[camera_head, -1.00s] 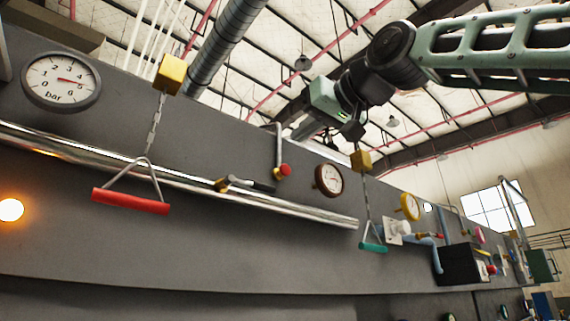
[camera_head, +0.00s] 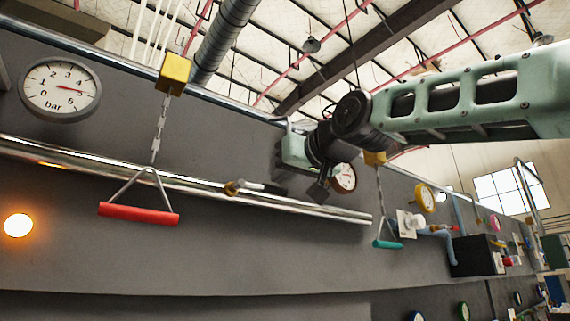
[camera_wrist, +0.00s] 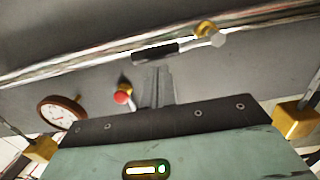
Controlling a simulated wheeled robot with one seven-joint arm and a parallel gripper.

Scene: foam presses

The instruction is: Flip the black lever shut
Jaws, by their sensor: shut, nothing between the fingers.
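The black lever (camera_head: 274,189) has a black grip on a pale stem. It lies nearly along the chrome pipe, pointing right from a brass valve (camera_head: 232,188). In the wrist view the black grip (camera_wrist: 155,51) and brass valve (camera_wrist: 205,28) show near the top. My gripper (camera_wrist: 158,74) is shut and empty, its grey fingertips just short of the grip in that view. I cannot tell whether they touch it. In the head view my gripper (camera_head: 281,158) is just above the lever's right end, against the dark panel.
The chrome pipe (camera_head: 330,211) runs along the panel. A red knob (camera_wrist: 121,97) and a round gauge (camera_wrist: 62,113) are close to my gripper. A red pull handle (camera_head: 138,213) hangs left, a teal one (camera_head: 387,244) right. The panel below the pipe is clear.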

